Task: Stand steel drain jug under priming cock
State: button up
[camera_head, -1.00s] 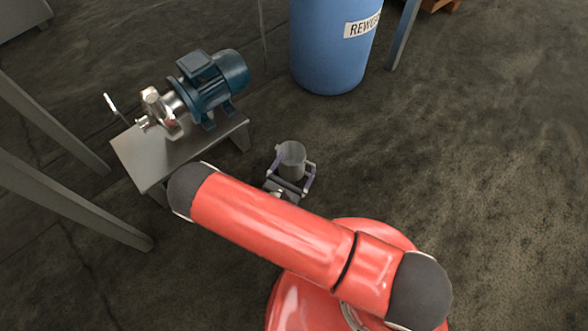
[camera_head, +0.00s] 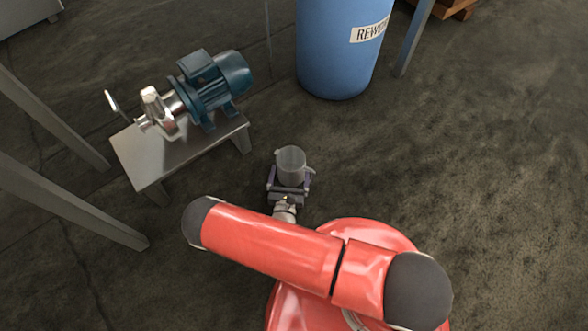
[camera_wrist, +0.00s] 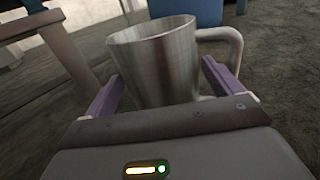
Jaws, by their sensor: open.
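The steel drain jug (camera_head: 291,168) is a grey cup with a side handle, upright, and shows large in the wrist view (camera_wrist: 160,62). My gripper (camera_head: 291,180) is open with its two purple fingers on either side of the jug. In the wrist view a gap shows between the jug wall and the left finger; the handle points right, above the right finger. The pump (camera_head: 162,108) with its bright metal head and lever sits on a low steel stand to the left. I cannot single out the priming cock on it.
The steel stand (camera_head: 150,160) has a bare front top and stands left of the jug. A blue drum (camera_head: 340,60) marked REWO… stands behind. Grey frame legs (camera_head: 80,205) rise at the left. The floor to the right is clear.

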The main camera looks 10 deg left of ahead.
aim_at(293, 155)
jog(key=w, duration=0.3)
jog(key=shift+a, duration=0.15)
jog(key=shift+r, duration=0.1)
jog(key=c, duration=0.9)
